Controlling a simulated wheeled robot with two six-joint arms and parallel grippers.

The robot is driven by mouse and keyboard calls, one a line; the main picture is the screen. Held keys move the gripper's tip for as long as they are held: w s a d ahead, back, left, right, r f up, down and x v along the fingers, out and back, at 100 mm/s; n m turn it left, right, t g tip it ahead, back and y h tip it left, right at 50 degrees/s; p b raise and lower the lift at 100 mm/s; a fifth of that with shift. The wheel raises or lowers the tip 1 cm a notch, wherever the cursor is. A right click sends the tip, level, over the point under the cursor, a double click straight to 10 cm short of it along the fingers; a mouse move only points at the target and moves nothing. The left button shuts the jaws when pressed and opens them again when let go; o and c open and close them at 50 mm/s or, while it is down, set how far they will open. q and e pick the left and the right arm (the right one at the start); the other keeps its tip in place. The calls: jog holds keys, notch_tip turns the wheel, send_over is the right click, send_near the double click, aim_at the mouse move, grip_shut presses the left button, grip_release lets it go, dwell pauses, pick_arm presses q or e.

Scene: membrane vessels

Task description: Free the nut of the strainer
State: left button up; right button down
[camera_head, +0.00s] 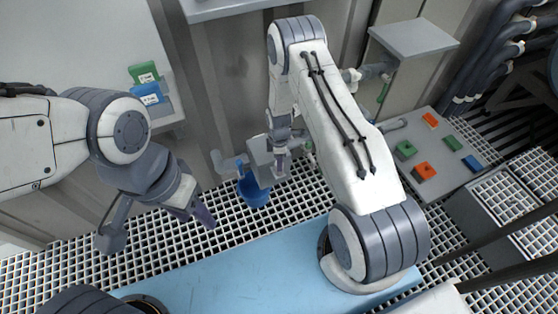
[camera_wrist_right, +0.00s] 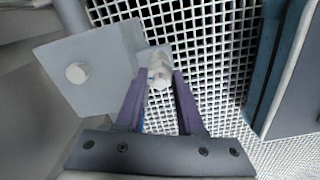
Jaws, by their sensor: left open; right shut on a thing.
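In the right wrist view, the purple fingers of my right gripper (camera_wrist_right: 160,92) are shut on a pale rounded piece, the nut (camera_wrist_right: 160,68), beside a flat grey plate (camera_wrist_right: 90,82). In the head view, the same grey plate (camera_head: 261,158) of the strainer assembly stands above the floor grating, and my right gripper (camera_head: 281,168) is at its right side. The nut is hidden there by the gripper and arm. My left gripper (camera_head: 160,225) is open and empty, to the left of the strainer, with its fingers wide apart.
A blue bucket (camera_head: 254,192) stands under the strainer. A grey pipe with a blue part (camera_head: 232,165) joins it from the left. A panel (camera_head: 440,165) with green, orange and blue blocks lies right. Green and blue labelled blocks (camera_head: 147,85) sit on the left bench.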

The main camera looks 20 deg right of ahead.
dwell(0.3)
jog(key=c, duration=0.5)
grip_release()
jog(key=shift+r+p, duration=1.25)
jog(key=shift+r, duration=4.05)
